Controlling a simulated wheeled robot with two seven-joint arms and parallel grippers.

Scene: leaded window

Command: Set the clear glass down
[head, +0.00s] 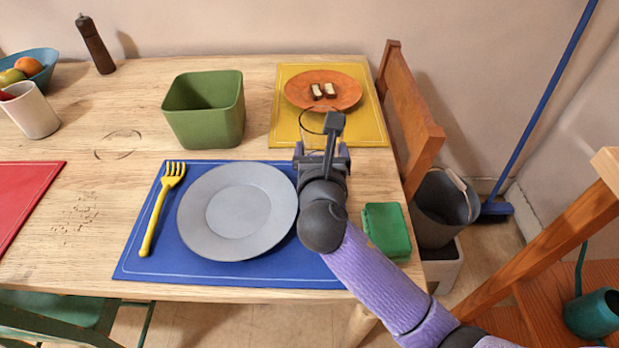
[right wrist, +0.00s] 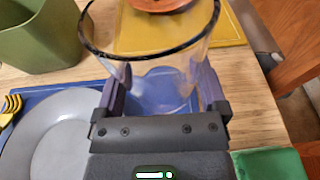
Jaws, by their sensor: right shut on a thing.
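The clear glass (right wrist: 165,75) is between the fingers of my right gripper (right wrist: 163,95) in the right wrist view, its open rim facing up. In the head view the glass (head: 313,122) is mostly hidden behind my right gripper (head: 323,155); only part of its rim shows. The gripper is shut on the glass, over the far right part of the blue placemat (head: 150,262), to the right of the grey plate (head: 238,211). I cannot tell whether the glass touches the mat. My left gripper is not in view.
A yellow fork (head: 158,215) lies left of the plate. A green bin (head: 204,110) stands behind it. An orange plate with food (head: 345,97) sits on a yellow placemat (head: 371,128). A green sponge-like block (head: 386,230) lies at the right edge, near a wooden chair (head: 412,118).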

